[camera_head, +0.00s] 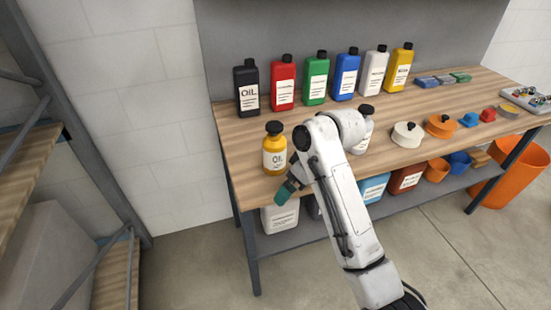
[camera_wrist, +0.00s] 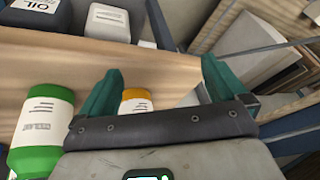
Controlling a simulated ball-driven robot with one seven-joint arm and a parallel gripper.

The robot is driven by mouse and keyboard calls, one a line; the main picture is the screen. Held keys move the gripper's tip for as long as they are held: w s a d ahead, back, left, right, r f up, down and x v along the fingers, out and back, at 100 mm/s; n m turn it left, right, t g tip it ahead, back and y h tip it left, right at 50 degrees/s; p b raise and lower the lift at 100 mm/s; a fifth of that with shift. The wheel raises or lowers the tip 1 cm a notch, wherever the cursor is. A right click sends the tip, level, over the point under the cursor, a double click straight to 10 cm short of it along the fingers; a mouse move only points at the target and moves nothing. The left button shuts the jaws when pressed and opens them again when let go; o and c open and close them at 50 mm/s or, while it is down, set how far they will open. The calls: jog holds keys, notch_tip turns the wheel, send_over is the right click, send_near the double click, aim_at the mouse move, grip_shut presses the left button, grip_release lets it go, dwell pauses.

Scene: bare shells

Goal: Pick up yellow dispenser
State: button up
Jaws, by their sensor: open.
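The yellow dispenser (camera_head: 274,160) is a rounded yellow bottle with a dark cap and a pale label. It stands upright at the left front of the wooden workbench (camera_head: 237,150). In the wrist view, a yellow-orange labelled thing, likely the same dispenser (camera_wrist: 137,97), shows between the fingers, partly hidden by my gripper's body. My gripper (camera_head: 287,192) is just right of and below the dispenser in the head view, near the bench's front edge. In the wrist view its green fingers (camera_wrist: 160,70) are spread wide, with nothing held between them.
A green bottle (camera_wrist: 42,130) stands left of my gripper in the wrist view. Black (camera_head: 247,90), red (camera_head: 283,85), and other jugs line the bench's back. A white bottle (camera_head: 367,132) stands right of my arm. Containers fill the lower shelf. A rack (camera_head: 40,165) stands at left.

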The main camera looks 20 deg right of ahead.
jog(key=w+r+n, duration=0.2)
jog(key=w+r, duration=0.4)
jog(key=r, duration=0.1)
jog(key=b, duration=0.1)
send_near(278, 136)
jog(key=shift+s+a+f+n, duration=0.15)
jog(key=shift+a+f+n, duration=0.25)
jog(key=shift+f, duration=0.25)
jog(key=x, duration=0.6)
jog(key=p+x, duration=0.1)
jog(key=x, duration=0.3)
jog(key=shift+w+d+f, duration=0.1)
jog(key=shift+w+d, duration=0.15)
jog(key=shift+w, duration=0.05)
jog(key=shift+c, duration=0.3)
grip_shut()
